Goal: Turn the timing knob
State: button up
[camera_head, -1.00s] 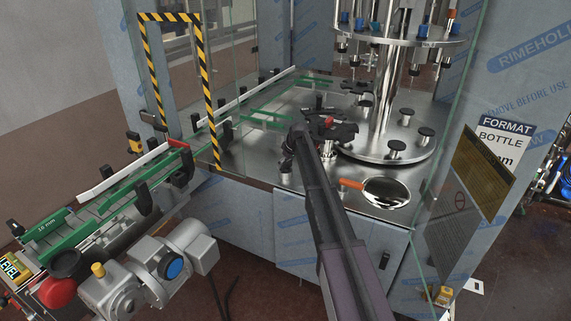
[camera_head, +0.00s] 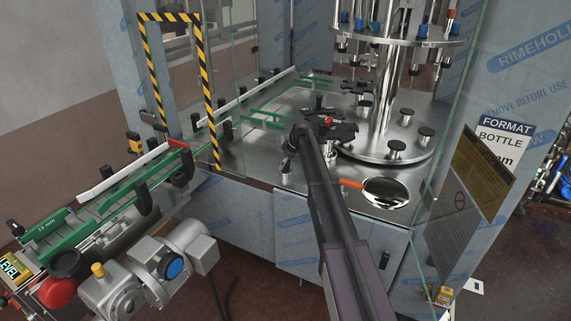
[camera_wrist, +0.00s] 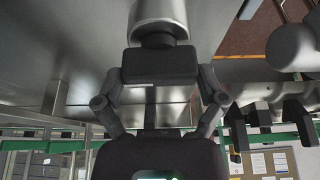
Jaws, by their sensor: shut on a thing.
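The timing knob (camera_wrist: 161,66) shows in the wrist view as a wide black block on a dark neck and a bright metal post (camera_wrist: 160,15). My gripper (camera_wrist: 161,78) has one jointed finger on each side of the block, shut on it. In the head view my gripper (camera_head: 290,148) is a small dark shape at the end of my arm, above a short metal post (camera_head: 286,166) on the steel machine deck (camera_head: 262,150). My arm and gripper hide most of the knob there, so its turn angle cannot be told.
A black star wheel (camera_head: 343,131) stands just right of my gripper. The turntable (camera_head: 372,152) and its central column (camera_head: 388,85) are behind it. A green-railed conveyor (camera_head: 110,203) runs at left under a striped frame (camera_head: 212,100). Glass and a sign (camera_head: 500,140) stand at right.

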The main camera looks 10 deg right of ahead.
jog(key=o, duration=0.8)
jog(key=shift+a, duration=0.2)
jog(key=shift+d, duration=0.15)
jog(key=shift+m, duration=0.5)
